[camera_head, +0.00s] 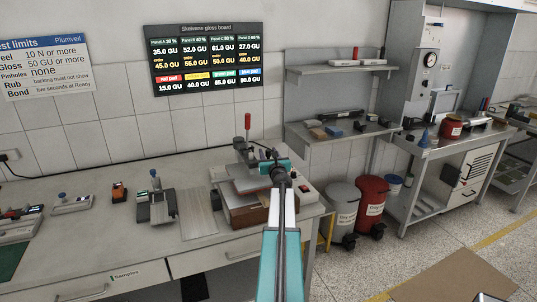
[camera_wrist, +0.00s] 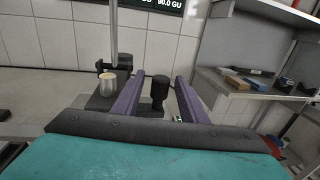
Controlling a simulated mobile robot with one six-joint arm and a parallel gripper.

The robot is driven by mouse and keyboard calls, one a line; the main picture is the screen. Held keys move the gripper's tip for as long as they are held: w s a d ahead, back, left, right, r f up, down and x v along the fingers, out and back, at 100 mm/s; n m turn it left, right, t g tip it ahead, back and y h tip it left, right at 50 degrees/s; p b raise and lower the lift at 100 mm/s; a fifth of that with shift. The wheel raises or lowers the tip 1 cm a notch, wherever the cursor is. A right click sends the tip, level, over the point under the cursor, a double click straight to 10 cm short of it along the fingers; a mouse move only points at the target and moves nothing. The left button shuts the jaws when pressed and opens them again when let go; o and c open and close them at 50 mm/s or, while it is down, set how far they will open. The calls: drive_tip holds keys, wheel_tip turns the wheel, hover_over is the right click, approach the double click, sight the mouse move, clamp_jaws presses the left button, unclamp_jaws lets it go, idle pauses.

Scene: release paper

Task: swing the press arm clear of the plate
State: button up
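The press (camera_head: 240,190) stands on the bench in the head view, with stacked plates (camera_head: 252,184) on a brown block and a red-topped upright lever (camera_head: 248,121). My gripper (camera_head: 272,165) is at the press's upper right side, and its fingertips are hard to make out there. In the wrist view my gripper (camera_wrist: 158,98) has its two purple fingers spread. A black knob (camera_wrist: 160,88), apparently on the press arm, stands between them with a gap on both sides. Left of the fingers are a metal cylinder (camera_wrist: 115,80) and an upright rod (camera_wrist: 114,28). The arm's link to the plate is hidden.
Left of the press lie a flat board (camera_head: 197,213) and a small device (camera_head: 155,206) on the bench. A wall shelf (camera_head: 345,128) stands behind on the right. A grey bin (camera_head: 343,205) and a red bin (camera_head: 371,200) stand on the floor right of the bench.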

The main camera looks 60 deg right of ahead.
clamp_jaws()
drive_tip(key=shift+s+f, duration=0.1)
idle(0.3)
drive_tip(key=shift+a+g+b, duration=0.15)
drive_tip(key=shift+g+b, duration=0.15)
drive_tip(key=shift+b, duration=0.25)
